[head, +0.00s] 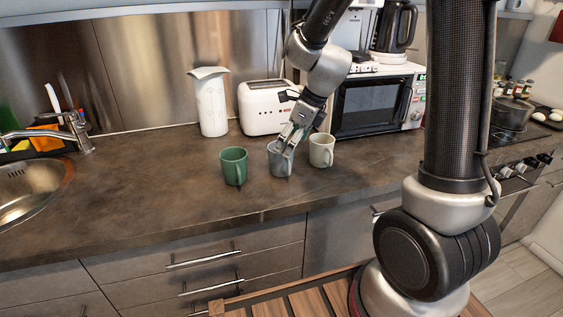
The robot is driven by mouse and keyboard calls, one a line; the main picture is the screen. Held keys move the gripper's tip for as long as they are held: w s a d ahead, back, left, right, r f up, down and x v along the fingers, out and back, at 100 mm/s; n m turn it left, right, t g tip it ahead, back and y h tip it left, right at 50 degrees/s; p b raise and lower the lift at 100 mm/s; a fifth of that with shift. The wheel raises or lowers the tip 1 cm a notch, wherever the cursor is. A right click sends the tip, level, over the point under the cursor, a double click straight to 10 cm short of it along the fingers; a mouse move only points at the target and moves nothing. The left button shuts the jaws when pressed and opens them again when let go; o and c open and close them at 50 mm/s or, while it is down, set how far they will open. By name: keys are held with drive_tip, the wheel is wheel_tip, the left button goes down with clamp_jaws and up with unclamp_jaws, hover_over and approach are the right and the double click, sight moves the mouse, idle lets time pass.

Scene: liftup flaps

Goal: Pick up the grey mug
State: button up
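The grey mug (279,163) stands upright on the dark countertop, between a green mug and a cream mug. My gripper (285,146) reaches down from above to the grey mug, with its fingertips at the mug's rim. The fingers overlap the mug's upper right part. I cannot tell from this view whether they are closed on its wall or apart from it.
The green mug (233,166) stands close on the left and the cream mug (321,150) close on the right. Behind are a paper towel roll (211,105), a white toaster (266,107) and a microwave (376,104). The sink (30,185) is at far left. The counter (150,200) in front is clear.

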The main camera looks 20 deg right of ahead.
sight(282, 157)
drive_tip(key=x, duration=0.7)
drive_tip(key=shift+a+r, duration=0.15)
drive_tip(key=shift+c, duration=0.5)
drive_tip(key=c, duration=1.2)
